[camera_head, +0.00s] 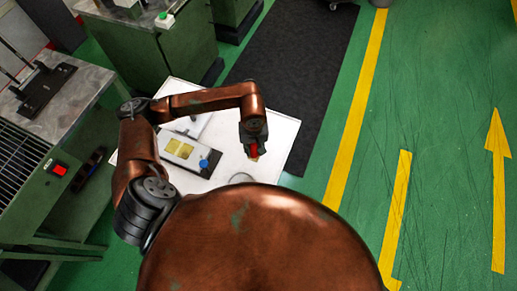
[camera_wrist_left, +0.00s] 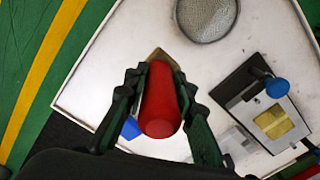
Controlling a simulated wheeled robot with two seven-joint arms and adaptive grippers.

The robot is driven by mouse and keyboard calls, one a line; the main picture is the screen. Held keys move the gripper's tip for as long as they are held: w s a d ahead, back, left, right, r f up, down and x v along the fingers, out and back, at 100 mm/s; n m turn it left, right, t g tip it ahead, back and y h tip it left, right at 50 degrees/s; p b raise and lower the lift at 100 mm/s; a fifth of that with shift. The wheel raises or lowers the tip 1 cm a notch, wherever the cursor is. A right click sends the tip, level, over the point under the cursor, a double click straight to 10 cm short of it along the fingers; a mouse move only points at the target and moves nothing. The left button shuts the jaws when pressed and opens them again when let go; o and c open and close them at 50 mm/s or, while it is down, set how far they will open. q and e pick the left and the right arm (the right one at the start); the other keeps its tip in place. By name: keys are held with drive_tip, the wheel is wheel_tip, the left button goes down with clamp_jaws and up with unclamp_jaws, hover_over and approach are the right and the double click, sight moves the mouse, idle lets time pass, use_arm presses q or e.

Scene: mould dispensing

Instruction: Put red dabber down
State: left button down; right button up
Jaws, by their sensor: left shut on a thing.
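The red dabber (camera_head: 254,150) is in my left gripper (camera_head: 253,142), above the right part of the white table (camera_head: 277,128). In the left wrist view the two fingers of my left gripper (camera_wrist_left: 160,86) are shut around the red body of the dabber (camera_wrist_left: 160,104). The dabber's tan tip (camera_wrist_left: 162,54) points away from the wrist. Whether the tip touches the table cannot be told. My right gripper is not in view.
On the table are a mould (camera_head: 185,150) with yellowish plates and a blue knob (camera_head: 204,163), and a round mesh bowl (camera_head: 241,178), partly hidden by my body. A blue item (camera_wrist_left: 130,128) shows behind the left finger.

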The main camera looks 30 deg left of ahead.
use_arm(q)
drive_tip(key=w+f, duration=0.1)
drive_tip(key=f, duration=0.2)
drive_tip(key=w+f, duration=0.3)
drive_tip(key=f, duration=0.2)
drive_tip(key=shift+w+a+f, duration=0.15)
drive_tip(key=shift+w+f, duration=0.2)
drive_tip(key=shift+f, duration=0.2)
drive_tip(key=c, duration=1.6)
unclamp_jaws()
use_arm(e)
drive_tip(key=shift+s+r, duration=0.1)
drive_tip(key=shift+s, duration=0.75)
